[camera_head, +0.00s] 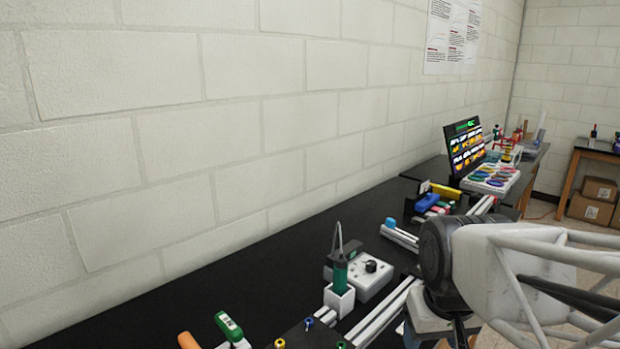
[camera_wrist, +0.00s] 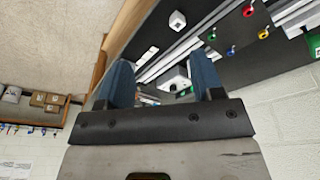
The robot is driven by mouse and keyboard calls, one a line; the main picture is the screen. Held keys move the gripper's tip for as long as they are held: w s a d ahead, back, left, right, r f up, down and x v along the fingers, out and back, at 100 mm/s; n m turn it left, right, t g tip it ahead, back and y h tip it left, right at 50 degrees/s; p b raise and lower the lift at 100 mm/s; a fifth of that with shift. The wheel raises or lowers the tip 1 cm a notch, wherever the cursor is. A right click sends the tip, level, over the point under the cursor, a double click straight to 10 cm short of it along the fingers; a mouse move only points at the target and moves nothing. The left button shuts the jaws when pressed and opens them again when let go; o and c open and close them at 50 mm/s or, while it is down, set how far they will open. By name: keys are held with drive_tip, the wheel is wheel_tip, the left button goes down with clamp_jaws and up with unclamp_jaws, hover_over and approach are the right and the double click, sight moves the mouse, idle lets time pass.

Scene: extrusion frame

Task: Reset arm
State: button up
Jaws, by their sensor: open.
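My gripper (camera_wrist: 165,84) shows in the wrist view with its two blue fingers spread apart and nothing between them. Beyond the fingers lie the dark bench top and pale rails, apart from the fingertips. In the head view my arm comes in from the right, over the front edge of the bench. The fingers are mostly hidden there behind my wrist and the picture's lower edge.
The black bench (camera_head: 250,275) runs along a white block wall. On it are a white box with a black knob (camera_head: 371,266), a green-handled tool in a white holder (camera_head: 340,277), aluminium rails (camera_head: 380,318) and a lit display (camera_head: 466,146).

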drive_tip(key=shift+m, duration=0.4)
drive_tip(key=shift+s+f, duration=0.25)
drive_tip(key=shift+s, duration=0.45)
drive_tip(key=shift+s+f, duration=0.2)
drive_tip(key=shift+s, duration=0.55)
drive_tip(key=shift+s+f, duration=0.25)
drive_tip(key=shift+s, duration=0.45)
